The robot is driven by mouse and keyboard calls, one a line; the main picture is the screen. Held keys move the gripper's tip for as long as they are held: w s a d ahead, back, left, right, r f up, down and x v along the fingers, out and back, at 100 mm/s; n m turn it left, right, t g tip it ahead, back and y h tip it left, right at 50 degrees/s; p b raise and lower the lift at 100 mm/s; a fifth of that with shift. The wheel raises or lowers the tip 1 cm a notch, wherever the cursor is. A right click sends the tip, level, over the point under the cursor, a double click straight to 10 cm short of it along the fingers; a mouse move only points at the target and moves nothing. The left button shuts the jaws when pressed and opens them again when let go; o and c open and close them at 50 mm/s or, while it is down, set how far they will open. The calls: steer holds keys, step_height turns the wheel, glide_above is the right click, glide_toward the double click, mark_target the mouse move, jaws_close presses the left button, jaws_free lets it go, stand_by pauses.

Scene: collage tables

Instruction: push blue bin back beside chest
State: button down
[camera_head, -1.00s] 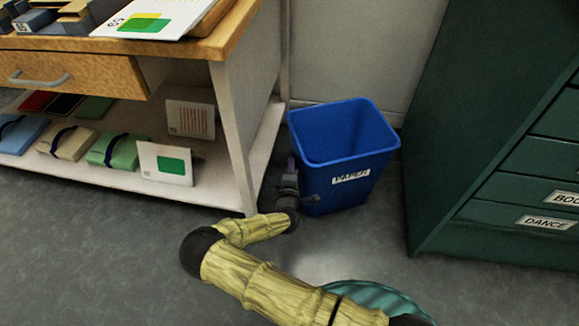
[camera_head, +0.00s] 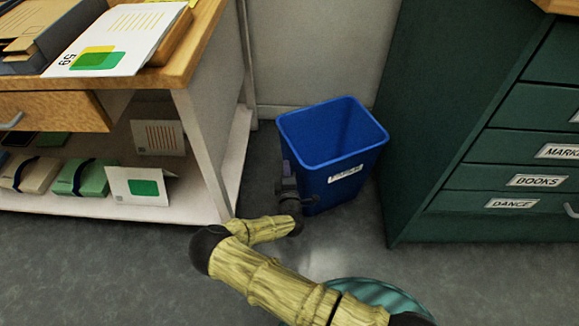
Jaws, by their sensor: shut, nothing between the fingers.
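The blue bin (camera_head: 330,165) stands upright on the grey floor, with a white label on its front. It is between the white-legged table and the green chest (camera_head: 480,150) of labelled drawers, close to the chest's left side. My gripper (camera_head: 296,185) is low at the bin's left front side, shut and empty. It appears to be against the bin, though I cannot tell for sure whether they touch. Part of the gripper is dark and hard to make out.
The wooden-topped table (camera_head: 190,70) with a lower shelf of boxes and cards is on the left, its front leg near my arm. The pale wall (camera_head: 310,50) is behind the bin. Floor in front of the chest is clear.

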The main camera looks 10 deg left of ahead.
steer(key=shift+w+d, duration=0.1)
steer(key=shift+d, duration=0.1)
steer(key=shift+a, duration=0.1)
steer(key=s+a+p, duration=0.1)
steer(key=s+p, duration=0.3)
steer(key=s, duration=0.7)
steer(key=shift+s, duration=0.4)
steer(key=shift+a, duration=0.1)
